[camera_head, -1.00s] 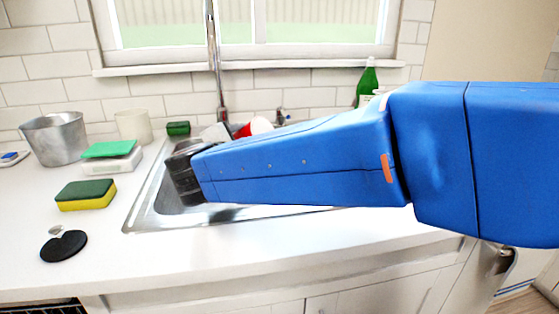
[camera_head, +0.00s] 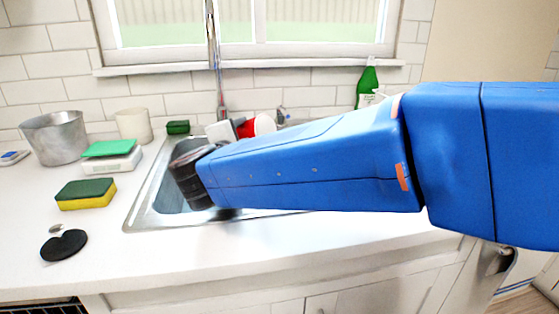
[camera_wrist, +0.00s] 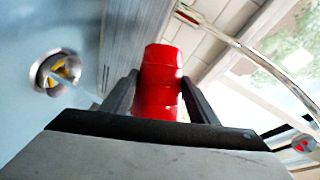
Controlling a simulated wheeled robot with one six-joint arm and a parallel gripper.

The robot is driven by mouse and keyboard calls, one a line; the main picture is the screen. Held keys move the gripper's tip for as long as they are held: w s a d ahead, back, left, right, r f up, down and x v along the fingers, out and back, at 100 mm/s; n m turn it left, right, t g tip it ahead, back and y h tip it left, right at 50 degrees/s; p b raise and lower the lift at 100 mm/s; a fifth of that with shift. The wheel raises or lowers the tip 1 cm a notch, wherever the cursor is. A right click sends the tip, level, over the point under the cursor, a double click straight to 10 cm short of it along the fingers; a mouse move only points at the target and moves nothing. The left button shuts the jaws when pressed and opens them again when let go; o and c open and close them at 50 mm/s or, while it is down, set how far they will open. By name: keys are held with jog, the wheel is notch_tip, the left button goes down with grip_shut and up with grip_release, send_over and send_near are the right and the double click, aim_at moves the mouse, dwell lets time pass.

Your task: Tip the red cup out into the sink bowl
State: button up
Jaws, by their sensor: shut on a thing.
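The red cup (camera_head: 246,128) shows behind my arm in the head view, tilted well over, with its white inside or rim toward the right. In the wrist view the red cup (camera_wrist: 160,75) sits between the two dark fingers of my gripper (camera_wrist: 158,95), which is shut on it. The sink bowl (camera_head: 168,197) lies below and left of the cup, partly hidden by my arm. In the wrist view the sink bowl (camera_wrist: 50,25) fills the left side, with its round drain (camera_wrist: 42,70) and something yellow there. The cup's contents cannot be made out.
The tap (camera_head: 212,60) rises behind the sink. A green bottle (camera_head: 367,85) stands back right.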

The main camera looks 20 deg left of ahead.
aim_at(253, 130)
jog(key=shift+s+d+r+m+t+y, duration=0.1)
jog(key=shift+d+r+m+t+y, duration=0.35)
jog(key=shift+d+m, duration=0.45)
dwell(0.6)
jog(key=shift+r, duration=0.15)
jog(key=shift+s+d+r+m+t+p, duration=0.1)
jog(key=shift+d+r+m+t+p, duration=0.3)
jog(key=shift+m, duration=0.85)
jog(key=shift+s+d+r+m+t+p, duration=0.1)
jog(key=shift+d+r+m+t, duration=0.55)
jog(key=shift+m, duration=0.6)
jog(key=shift+d+r+m+h, duration=0.2)
jog(key=shift+r+m+h, duration=0.05)
jog(key=shift+r+m, duration=0.55)
jog(key=shift+s+d+r+m+t, duration=0.1)
jog(key=shift+d+r+m+t, duration=0.2)
jog(key=shift+m, duration=0.2)
jog(key=shift+a+f+n, duration=0.3)
jog(key=shift+a+n, duration=0.05)
jog(key=shift+n, duration=0.25)
jog(key=shift+a+f+n+g, duration=0.25)
jog(key=shift+f+n+g, duration=0.2)
jog(key=shift+f, duration=0.2)
jog(key=shift+a+f+n, duration=0.25)
jog(key=shift+n, duration=0.3)
jog(key=shift+w+a+f+n+g, duration=0.15)
jog(key=shift+w+n+g, duration=0.1)
jog(key=shift+n, duration=0.15)
